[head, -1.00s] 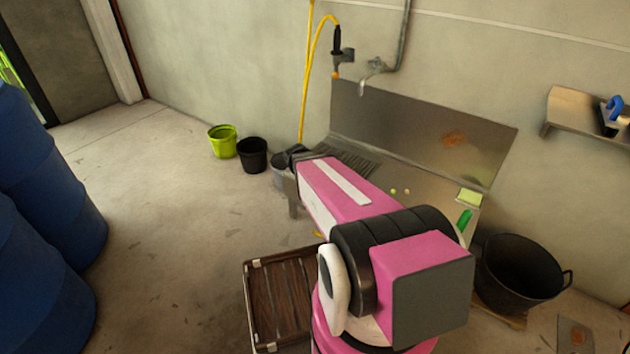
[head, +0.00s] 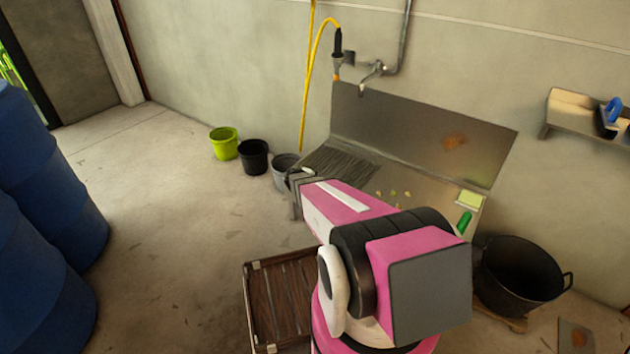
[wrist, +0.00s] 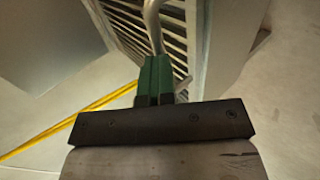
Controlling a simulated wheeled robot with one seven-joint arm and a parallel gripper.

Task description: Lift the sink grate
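The sink grate, a dark slatted panel (head: 340,163), lies at the left end of the steel sink (head: 425,185) in the head view. The wrist view shows its bars (wrist: 128,22) close up and a bent metal handle (wrist: 152,22). My gripper (wrist: 155,72) has green fingers close together, with the handle's rod running in between them. In the head view my gripper (head: 298,178) is at the grate's front left side, partly hidden by my arm. I cannot tell whether the grate is clear of the sink.
A grey bucket (head: 285,168), a black bucket (head: 254,157) and a lime bucket (head: 224,143) stand left of the sink. A yellow hose (head: 305,100) hangs behind. Small scraps (head: 393,194), a sponge (head: 470,198) and a green object (head: 464,222) lie on the sink. A black tub (head: 520,273) stands right.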

